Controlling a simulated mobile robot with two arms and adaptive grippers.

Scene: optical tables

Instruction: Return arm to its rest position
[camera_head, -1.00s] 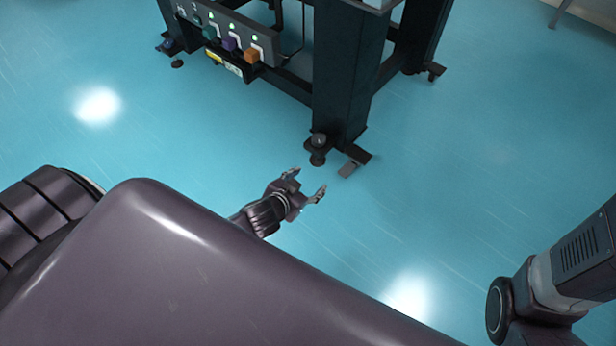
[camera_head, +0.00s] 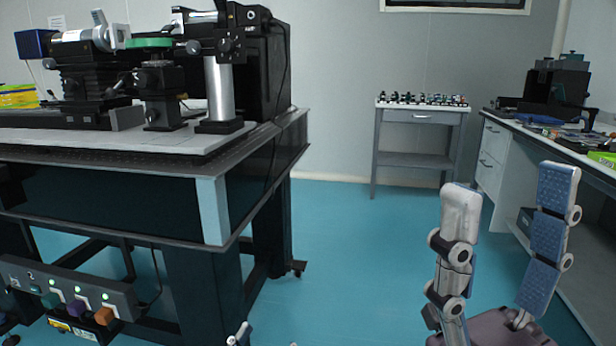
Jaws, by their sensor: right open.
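My right gripper (camera_head: 510,205) stands upright at the lower right of the head view, close to the camera. Its two fingers point up and are wide apart, with nothing between them. Its palm is cut by the bottom edge. At the bottom edge, left of the middle, a small light-coloured tip (camera_head: 240,334) shows, likely a fingertip of my left gripper; too little of it shows to tell its state.
An optical table (camera_head: 218,208) with instruments stands at the left, a control box (camera_head: 75,297) with lit switches below it. A small side table (camera_head: 418,116) with small parts stands at the back. A white workbench (camera_head: 493,146) is at the right. Blue floor (camera_head: 350,260) lies clear between.

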